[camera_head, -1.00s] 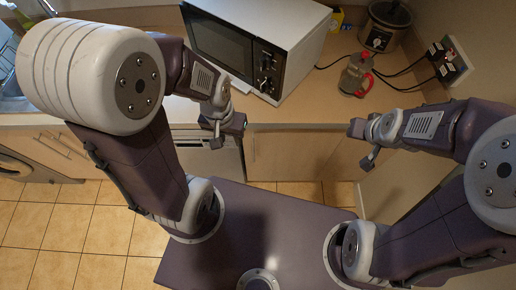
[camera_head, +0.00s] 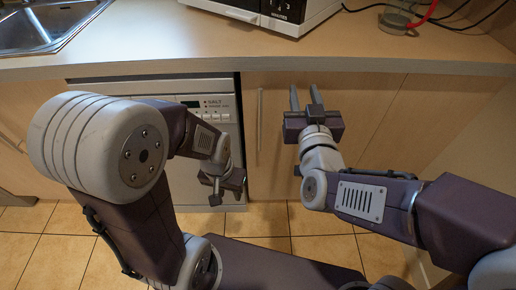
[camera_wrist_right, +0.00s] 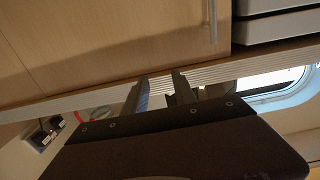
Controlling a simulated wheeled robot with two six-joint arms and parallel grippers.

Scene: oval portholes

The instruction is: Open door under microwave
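The pale wooden cabinet door (camera_head: 330,150) is under the counter below the microwave (camera_head: 300,10). It looks shut. Its vertical bar handle (camera_head: 259,120) is near its left edge. The handle also shows at the top of the right wrist view (camera_wrist_right: 213,22). My right gripper (camera_head: 304,96) is in front of the door, to the right of the handle and apart from it. Its two fingers are spread with nothing between them, as the right wrist view (camera_wrist_right: 160,88) also shows. My left gripper (camera_head: 226,192) hangs low before the dishwasher; its finger gap is unclear.
A white dishwasher (camera_head: 205,110) stands left of the door. The counter (camera_head: 150,45) overhangs both, with a sink (camera_head: 40,25) at left. A pot base (camera_head: 398,22) and cables lie at right on the counter. Tiled floor (camera_head: 270,220) shows below.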

